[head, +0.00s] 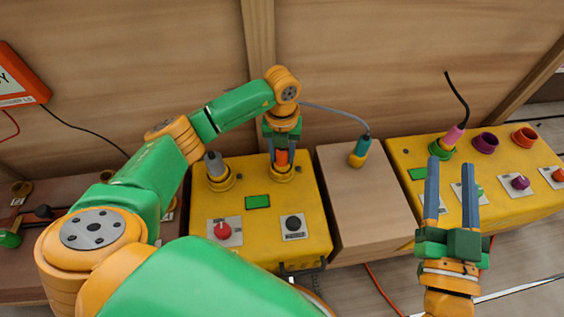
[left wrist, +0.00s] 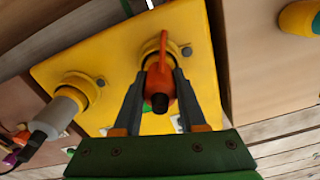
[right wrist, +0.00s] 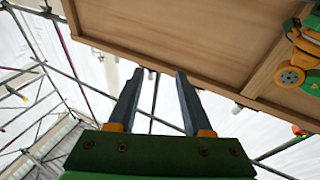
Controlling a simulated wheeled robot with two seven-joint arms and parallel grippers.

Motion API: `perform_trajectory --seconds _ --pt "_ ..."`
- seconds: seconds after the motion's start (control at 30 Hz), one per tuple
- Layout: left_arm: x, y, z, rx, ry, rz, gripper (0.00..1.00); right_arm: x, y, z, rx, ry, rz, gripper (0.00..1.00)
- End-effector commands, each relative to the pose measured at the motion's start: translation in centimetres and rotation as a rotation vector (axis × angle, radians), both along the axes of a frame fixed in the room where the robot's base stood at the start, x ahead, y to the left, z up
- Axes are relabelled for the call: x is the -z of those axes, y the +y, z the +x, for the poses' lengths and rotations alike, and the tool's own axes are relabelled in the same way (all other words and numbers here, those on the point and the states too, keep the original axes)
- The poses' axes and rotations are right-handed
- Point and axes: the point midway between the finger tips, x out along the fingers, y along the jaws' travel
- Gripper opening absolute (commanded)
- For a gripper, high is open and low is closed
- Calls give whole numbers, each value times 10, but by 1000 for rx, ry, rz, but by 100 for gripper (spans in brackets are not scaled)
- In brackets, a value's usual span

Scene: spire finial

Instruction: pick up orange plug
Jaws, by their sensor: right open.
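The orange plug (head: 282,158) stands in the right-hand yellow socket of the yellow box (head: 258,230). In the left wrist view the orange plug (left wrist: 160,82) is between the fingers. My left gripper (head: 281,150) comes down on it from above, and its fingers (left wrist: 161,80) press against both sides of the plug, closer together than my right gripper's fingers. The plug's lower end is hidden in the socket. My right gripper (head: 450,175) is open and empty in front of the right-hand yellow panel; its fingers (right wrist: 160,78) show nothing between them.
A grey plug (head: 215,165) sits in the left socket of the same box. A teal plug (head: 361,148) stands in a yellow socket on a wooden block (head: 365,200). A pink plug (head: 453,136) is in a green ring on the right panel (head: 480,212), beside empty purple and orange sockets.

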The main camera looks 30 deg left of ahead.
Motion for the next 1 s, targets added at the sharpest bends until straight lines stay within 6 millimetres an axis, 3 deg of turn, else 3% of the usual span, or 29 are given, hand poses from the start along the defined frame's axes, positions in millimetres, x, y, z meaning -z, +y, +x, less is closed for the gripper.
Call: perform_trajectory --seconds 0.47,0.77,1.0 --pt "-3 0 0 0 0 0 0 6 0 1 2 35 -7 50" --pt "-22 0 0 0 -1 0 0 73 -11 -1 31 393 -82 50" --pt "-40 -6 1 2 -2 -2 0 134 -24 -28 54 732 -151 50"
